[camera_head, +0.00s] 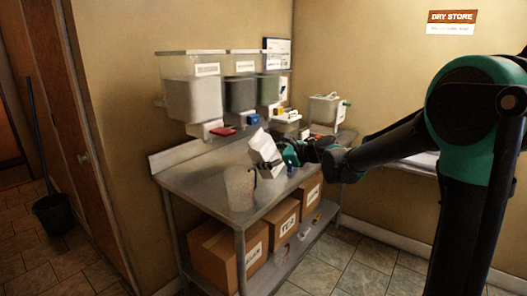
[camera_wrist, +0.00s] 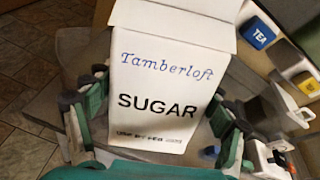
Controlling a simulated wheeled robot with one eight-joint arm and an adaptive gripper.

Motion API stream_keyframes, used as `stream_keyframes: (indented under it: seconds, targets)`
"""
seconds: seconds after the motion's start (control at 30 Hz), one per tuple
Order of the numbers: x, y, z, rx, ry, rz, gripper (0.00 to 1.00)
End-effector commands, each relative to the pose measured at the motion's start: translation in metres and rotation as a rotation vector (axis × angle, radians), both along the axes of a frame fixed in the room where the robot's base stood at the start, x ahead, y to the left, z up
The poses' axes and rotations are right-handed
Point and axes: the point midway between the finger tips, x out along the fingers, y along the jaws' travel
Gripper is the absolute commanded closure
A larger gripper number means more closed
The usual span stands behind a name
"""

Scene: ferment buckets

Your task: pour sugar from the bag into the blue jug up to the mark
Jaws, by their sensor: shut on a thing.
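The sugar bag is a white, box-shaped packet (camera_head: 264,148) marked "Tamberloft SUGAR", which fills the middle of the wrist view (camera_wrist: 163,80). My gripper (camera_head: 291,154) is shut on it from the right; in the wrist view its green and black fingers (camera_wrist: 160,128) flank the bag. In the head view the bag is held above the table, tilted to the left. A see-through jug (camera_head: 239,186) stands on the table below and left of the bag. Its blue colour, mark and contents cannot be made out. No falling sugar is visible.
The steel table (camera_head: 196,176) has bare room around the jug. Clear-walled bins (camera_head: 192,98) line the wall above its back edge. A small lidded container (camera_head: 324,108) stands at the far end.

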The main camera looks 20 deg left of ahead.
Motion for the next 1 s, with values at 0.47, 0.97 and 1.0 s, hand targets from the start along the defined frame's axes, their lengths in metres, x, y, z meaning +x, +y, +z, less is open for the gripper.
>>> stream_keyframes:
  seconds: [0.47, 0.97, 1.0]
  targets:
    - [0.01, -0.021, -0.011, -0.396, -0.202, 0.003, 0.68]
    - [0.013, -0.026, 0.0, -0.624, -0.317, 0.002, 0.68]
    - [0.013, -0.026, 0.002, -0.653, -0.333, 0.003, 0.68]
